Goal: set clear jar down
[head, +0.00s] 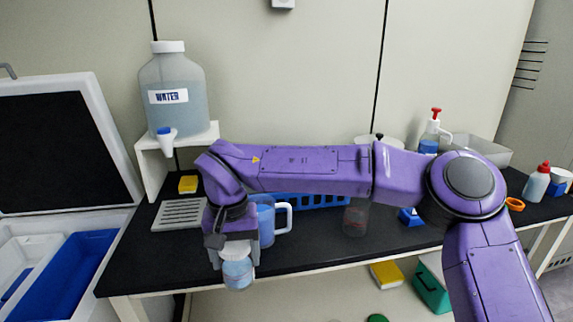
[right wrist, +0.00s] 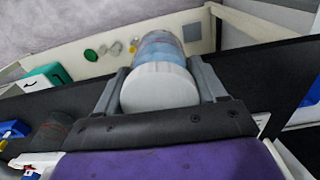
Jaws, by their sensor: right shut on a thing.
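The clear jar (head: 237,270) has a white lid and pale blue contents. My right gripper (head: 236,250) is shut on it near the lid and holds it upright at the bench's front edge. In the right wrist view the jar (right wrist: 161,47) sits between the two fingers of the gripper (right wrist: 160,92), with its white lid nearest the camera. The jar's base appears in front of the black bench top (head: 300,252), not resting on it. My left gripper is not in view.
A blue pitcher (head: 265,222) stands just behind my gripper, near a blue basket (head: 312,201). A dark translucent container (head: 356,219) stands right of them. A grey slotted rack (head: 180,214) lies left. A water jug (head: 173,90) stands on a white stand. Bench between pitcher and dark container is clear.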

